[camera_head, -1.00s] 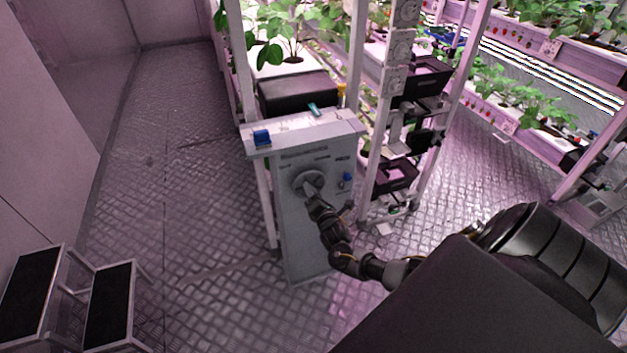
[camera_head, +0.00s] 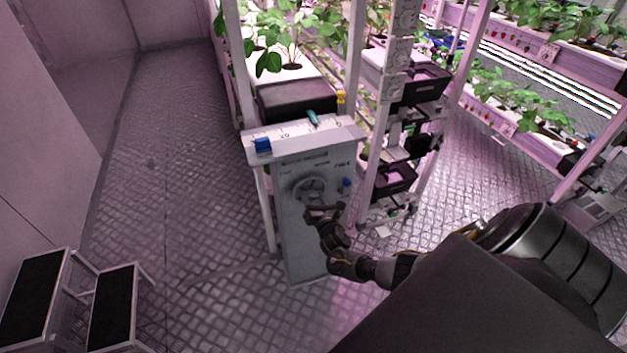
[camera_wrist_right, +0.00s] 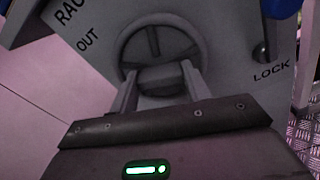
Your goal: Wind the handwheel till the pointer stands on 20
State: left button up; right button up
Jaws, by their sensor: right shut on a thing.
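The handwheel (camera_head: 308,187) is a grey spoked wheel on the front of a pale grey cabinet (camera_head: 303,240). In the right wrist view the wheel (camera_wrist_right: 125,52) fills the top middle. My right gripper (camera_head: 316,209) is at the wheel's lower edge; its fingers (camera_wrist_right: 160,85) are shut on a grey block at the bottom of the rim. A white scale (camera_head: 297,130) runs along the cabinet's top, with a mark that looks like 20 left of its middle. A small teal piece (camera_head: 312,117), apparently the pointer, stands right of that mark. My left gripper is not in view.
A blue block (camera_head: 262,145) sits at the scale's left end. A blue knob (camera_head: 346,184) is right of the wheel, near LOCK lettering. Plant racks stand behind and right. Steps (camera_head: 108,305) stand at lower left; the floor left of the cabinet is clear.

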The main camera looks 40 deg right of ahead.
dwell(0.3)
jog(key=o, duration=1)
jog(key=v, duration=1)
jog(key=shift+s+p, duration=0.3)
jog(key=shift+s, duration=0.05)
jog(key=shift+a, duration=0.15)
